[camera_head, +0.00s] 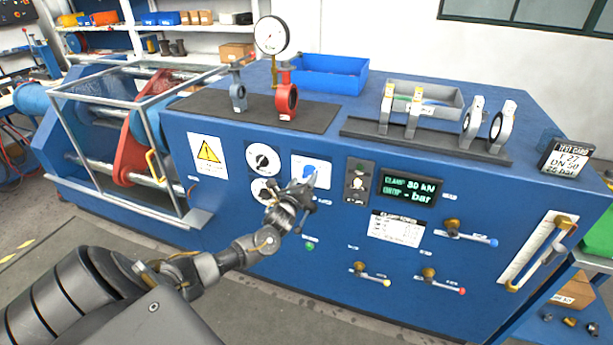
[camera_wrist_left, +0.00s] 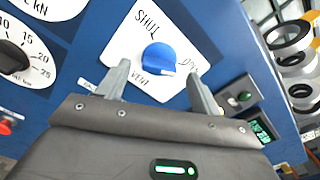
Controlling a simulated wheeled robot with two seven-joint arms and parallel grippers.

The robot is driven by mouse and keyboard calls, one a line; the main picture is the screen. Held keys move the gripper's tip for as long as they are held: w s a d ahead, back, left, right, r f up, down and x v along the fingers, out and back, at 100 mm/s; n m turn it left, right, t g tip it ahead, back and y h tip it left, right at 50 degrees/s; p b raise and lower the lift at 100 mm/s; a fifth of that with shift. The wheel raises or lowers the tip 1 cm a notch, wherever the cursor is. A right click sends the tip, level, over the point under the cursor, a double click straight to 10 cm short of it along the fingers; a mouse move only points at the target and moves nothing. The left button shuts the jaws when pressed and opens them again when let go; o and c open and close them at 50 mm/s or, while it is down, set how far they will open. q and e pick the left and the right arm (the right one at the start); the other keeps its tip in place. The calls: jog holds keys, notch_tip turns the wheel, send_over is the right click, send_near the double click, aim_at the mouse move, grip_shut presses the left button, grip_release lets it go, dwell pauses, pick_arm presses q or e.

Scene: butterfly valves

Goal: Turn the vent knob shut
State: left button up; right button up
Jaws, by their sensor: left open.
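The vent knob (camera_wrist_left: 158,58) is a round blue knob on a white plate (camera_wrist_left: 190,36) marked SHUT, VENT and a third, partly hidden word. A white mark on its edge shows near the lower right, away from the word SHUT. In the head view the blue knob (camera_head: 309,171) shows on the front of the blue bench, just beyond my left gripper (camera_head: 305,188). In the left wrist view my left gripper (camera_wrist_left: 160,85) is open, with one finger either side below the knob and nothing between them. The fingers appear short of the knob. My right gripper is not in view.
Black-and-white dials (camera_head: 263,158) sit left of the knob plate. A key switch panel (camera_head: 358,183) and green display (camera_head: 410,189) are to its right. Small levers (camera_head: 465,234) stick out lower right. A pressure gauge (camera_head: 271,35) and valves stand on top.

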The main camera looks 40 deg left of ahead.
aim_at(307, 175)
pick_arm(q)
jog(key=shift+x, duration=1.55)
jog(key=c, duration=1)
